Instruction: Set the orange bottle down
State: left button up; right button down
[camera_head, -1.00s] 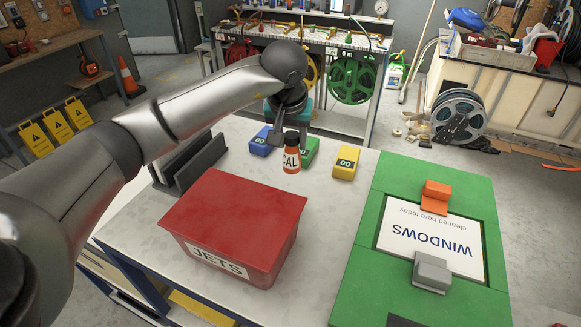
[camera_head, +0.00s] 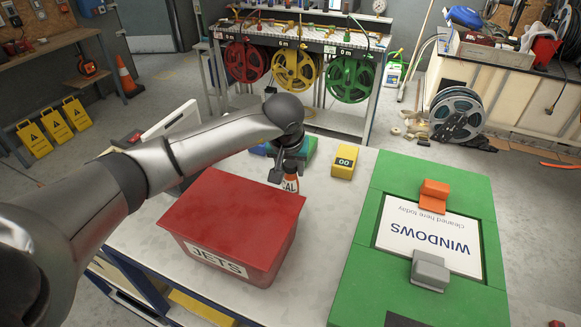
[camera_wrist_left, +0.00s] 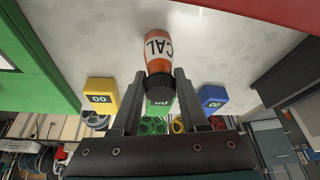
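The orange bottle (camera_head: 291,184) has a dark cap and a white label reading CAL. It is upright just behind the red JETS box (camera_head: 232,215), which hides its lower part in the head view. My left gripper (camera_head: 283,170) is at the cap. In the left wrist view the two fingers (camera_wrist_left: 160,85) close on either side of the cap, with the bottle (camera_wrist_left: 158,50) beyond them. I cannot tell whether its base touches the white tabletop (camera_head: 320,240). My right gripper is not in view.
A yellow 00 block (camera_head: 344,162) stands to the right of the bottle; green and blue blocks are partly hidden behind my gripper. A green board with a WINDOWS sign (camera_head: 430,240) lies on the right. The tabletop between box and board is clear.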

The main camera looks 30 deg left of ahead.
pick_arm(q)
jog(key=o, duration=0.5)
jog(key=shift+c, duration=0.2)
jog(key=shift+r, duration=0.1)
jog(key=v, duration=1.2)
